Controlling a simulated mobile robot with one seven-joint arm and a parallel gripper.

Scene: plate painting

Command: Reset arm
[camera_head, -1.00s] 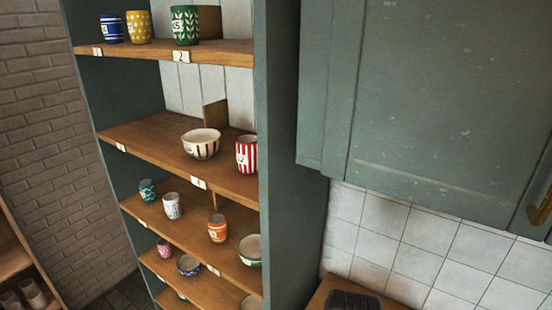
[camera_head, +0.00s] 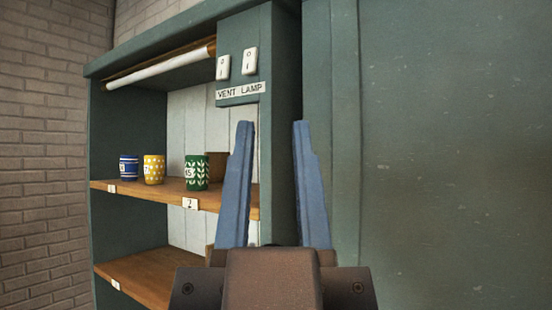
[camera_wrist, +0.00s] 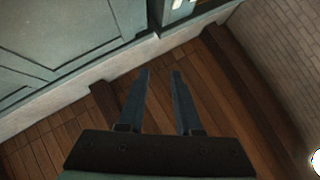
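My gripper (camera_head: 270,130) stands upright in the head view, in front of the shelf cabinet's right side. Its two blue fingers are apart with nothing between them. In the wrist view my gripper (camera_wrist: 161,75) is also open and empty, over a dark wooden floor (camera_wrist: 60,140).
The green cabinet (camera_head: 125,115) holds a blue cup (camera_head: 129,168), a yellow cup (camera_head: 154,170) and a green cup (camera_head: 196,173) on its upper shelf. A VENT LAMP switch panel (camera_head: 240,93) is above right. A closed green door (camera_head: 455,150) fills the right.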

